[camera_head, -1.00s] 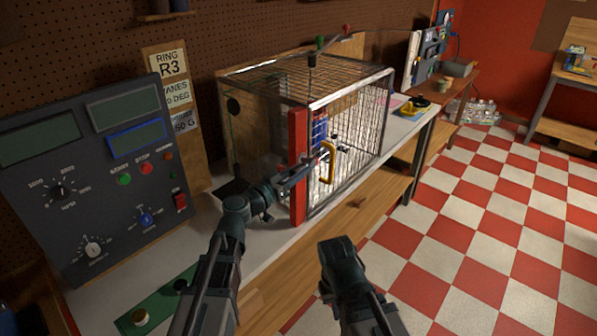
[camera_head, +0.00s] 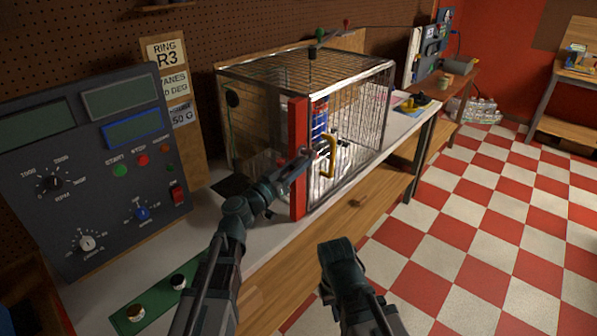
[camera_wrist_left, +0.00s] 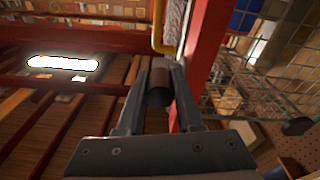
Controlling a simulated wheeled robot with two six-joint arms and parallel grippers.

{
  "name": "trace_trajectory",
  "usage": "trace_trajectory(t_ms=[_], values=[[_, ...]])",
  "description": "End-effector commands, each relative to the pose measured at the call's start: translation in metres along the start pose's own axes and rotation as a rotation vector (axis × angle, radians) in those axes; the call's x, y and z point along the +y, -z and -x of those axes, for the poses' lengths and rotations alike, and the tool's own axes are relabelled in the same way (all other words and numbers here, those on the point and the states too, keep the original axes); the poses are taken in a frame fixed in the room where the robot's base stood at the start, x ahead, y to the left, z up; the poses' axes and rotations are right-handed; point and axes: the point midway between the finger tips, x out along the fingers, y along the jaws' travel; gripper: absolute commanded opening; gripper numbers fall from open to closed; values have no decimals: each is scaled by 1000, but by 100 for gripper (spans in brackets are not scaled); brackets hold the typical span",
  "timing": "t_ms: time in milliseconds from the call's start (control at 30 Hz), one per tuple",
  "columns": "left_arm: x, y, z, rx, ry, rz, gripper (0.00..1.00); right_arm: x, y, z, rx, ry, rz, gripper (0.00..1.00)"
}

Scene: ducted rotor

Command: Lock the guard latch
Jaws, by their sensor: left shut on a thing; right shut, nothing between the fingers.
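The wire guard cage (camera_head: 345,72) stands on the bench, with a red post (camera_head: 298,185) at its near front corner and a yellow handle (camera_head: 332,158) just right of the post. My left gripper (camera_head: 304,155) is at the red post. In the left wrist view, my left gripper (camera_wrist_left: 160,85) is shut on a dark brown cylinder (camera_wrist_left: 159,92) beside the red post (camera_wrist_left: 203,55); it looks like the latch knob. How the knob joins the post is hidden. My right gripper (camera_head: 335,246) is shut and empty, low in front of the bench, apart from the cage.
A control panel (camera_head: 90,205) with dials and buttons stands left of the cage. A green board (camera_head: 160,303) with small round parts lies on the bench's near end. The checkered floor (camera_head: 475,220) to the right is clear.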

Motion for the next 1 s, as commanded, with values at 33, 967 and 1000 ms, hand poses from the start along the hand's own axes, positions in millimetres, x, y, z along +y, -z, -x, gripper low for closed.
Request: trace_trajectory(t_ms=[33, 967, 1000], values=[[-3, -13, 1, 35, -7, 4, 0, -2, 1, -21, 0, 0, 0, 0], [-6, -26, -7, 484, -95, 1, 0, -12, 7, -125, 0, 0, 1, 0], [-5, -26, -7, 487, -96, 1, 0, -12, 7, -125, 0, 0, 1, 0]])
